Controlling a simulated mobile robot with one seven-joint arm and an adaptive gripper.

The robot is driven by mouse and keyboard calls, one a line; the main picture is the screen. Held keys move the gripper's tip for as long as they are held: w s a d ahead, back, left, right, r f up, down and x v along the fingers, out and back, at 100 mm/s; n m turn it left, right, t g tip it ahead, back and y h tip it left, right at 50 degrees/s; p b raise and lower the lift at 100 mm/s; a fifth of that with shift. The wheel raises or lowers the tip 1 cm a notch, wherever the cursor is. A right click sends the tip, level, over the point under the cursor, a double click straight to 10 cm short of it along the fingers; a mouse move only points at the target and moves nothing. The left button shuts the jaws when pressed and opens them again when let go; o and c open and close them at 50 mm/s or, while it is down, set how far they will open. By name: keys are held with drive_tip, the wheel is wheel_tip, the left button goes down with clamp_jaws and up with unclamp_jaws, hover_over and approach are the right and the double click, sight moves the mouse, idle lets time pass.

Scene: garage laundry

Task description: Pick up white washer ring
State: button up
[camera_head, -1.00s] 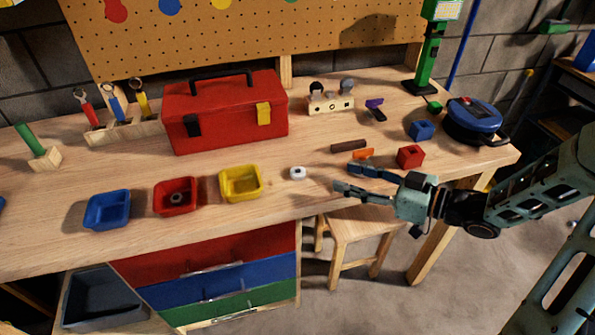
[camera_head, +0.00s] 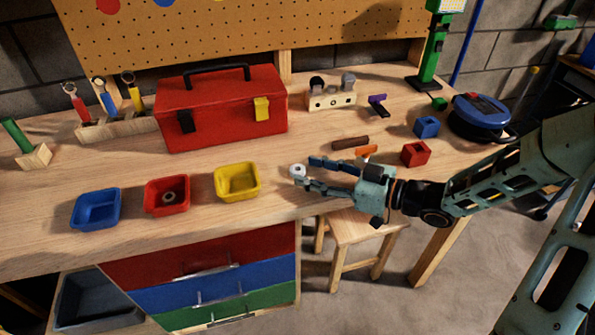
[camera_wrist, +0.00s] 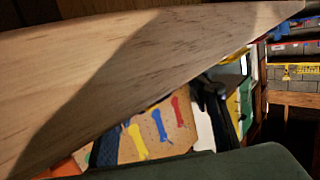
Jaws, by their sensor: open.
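The white washer ring (camera_head: 298,171) lies on the workbench (camera_head: 240,215), right of the yellow tray. My gripper (camera_head: 308,173) points left, low over the bench near its front edge. Its two fingers are open, and the ring shows at or just past the fingertips. I cannot tell whether a finger touches it. In the wrist view the ring and the fingers do not show; wood and a tilted pegboard with tools appear there.
Blue (camera_head: 96,208), red (camera_head: 167,195) and yellow (camera_head: 237,181) trays stand left of the ring; the red one holds a grey ring. A red toolbox (camera_head: 222,112) stands behind. An orange piece (camera_head: 367,151), brown bar (camera_head: 350,142) and red cube (camera_head: 416,153) lie near my gripper.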

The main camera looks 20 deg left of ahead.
drive_tip(key=x, duration=0.2)
drive_tip(key=shift+w+a+f, duration=0.1)
drive_tip(key=shift+a, duration=0.15)
drive_tip(key=c, duration=0.8)
drive_tip(key=shift+r+p, duration=0.75)
drive_tip(key=shift+r, duration=0.2)
drive_tip(key=s+d+r+p, duration=0.3)
drive_tip(key=s+r+p, duration=0.8)
drive_tip(key=p, duration=0.2)
drive_tip(key=shift+s+r, duration=0.15)
drive_tip(key=shift+s, duration=0.25)
drive_tip(key=shift+d+p, duration=0.1)
drive_tip(key=shift+p, duration=0.65)
